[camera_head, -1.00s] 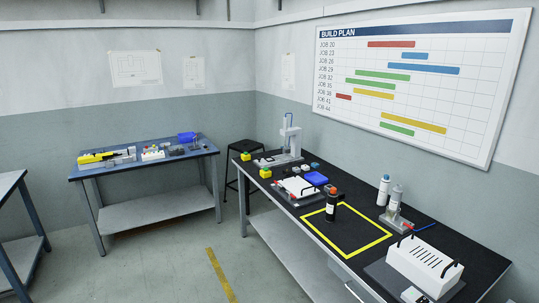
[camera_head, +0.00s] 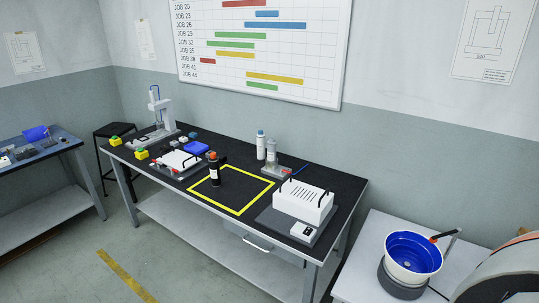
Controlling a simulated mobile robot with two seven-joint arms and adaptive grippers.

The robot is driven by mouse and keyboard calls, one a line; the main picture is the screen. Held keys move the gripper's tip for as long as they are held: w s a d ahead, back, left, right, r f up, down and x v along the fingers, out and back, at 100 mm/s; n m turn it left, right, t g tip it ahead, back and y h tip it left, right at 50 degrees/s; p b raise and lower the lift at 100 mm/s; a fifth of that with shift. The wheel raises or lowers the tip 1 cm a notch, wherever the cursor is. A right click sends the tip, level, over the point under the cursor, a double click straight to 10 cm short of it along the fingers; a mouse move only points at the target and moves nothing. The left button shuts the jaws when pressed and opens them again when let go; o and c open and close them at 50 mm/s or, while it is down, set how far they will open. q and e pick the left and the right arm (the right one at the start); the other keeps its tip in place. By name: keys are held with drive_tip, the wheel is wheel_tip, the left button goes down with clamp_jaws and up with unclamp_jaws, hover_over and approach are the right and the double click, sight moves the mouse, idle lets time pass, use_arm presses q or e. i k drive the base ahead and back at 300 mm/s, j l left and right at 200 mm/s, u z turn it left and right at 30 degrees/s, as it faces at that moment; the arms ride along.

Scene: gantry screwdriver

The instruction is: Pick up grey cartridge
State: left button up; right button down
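A grey cylinder that looks like the grey cartridge (camera_head: 271,150) stands upright at a small metal stand (camera_head: 277,171) near the back edge of the black-topped bench. It is small in the view, and I cannot tell whether it is seated in the stand. A white bottle with a blue cap (camera_head: 260,147) stands just left of it. Neither of my grippers is in view.
A dark bottle with a white label (camera_head: 214,173) stands in a yellow-outlined area (camera_head: 247,206) of the bench (camera_head: 335,190). A white slotted box (camera_head: 303,203) sits on the right. A blue bowl (camera_head: 412,255) is on a side table. Floor in front is clear.

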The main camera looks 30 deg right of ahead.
sight(271, 144)
drive_tip(key=i+z, duration=0.1)
drive_tip(key=z, duration=1.3)
drive_tip(key=j+z, duration=0.2)
drive_tip(key=z, duration=0.2)
drive_tip(key=i+j+z, duration=0.1)
drive_tip(key=j+z, duration=0.35)
drive_tip(key=z, duration=0.3)
drive_tip(key=j+z, duration=0.5)
drive_tip(key=j, duration=0.45)
drive_tip(key=k, duration=0.05)
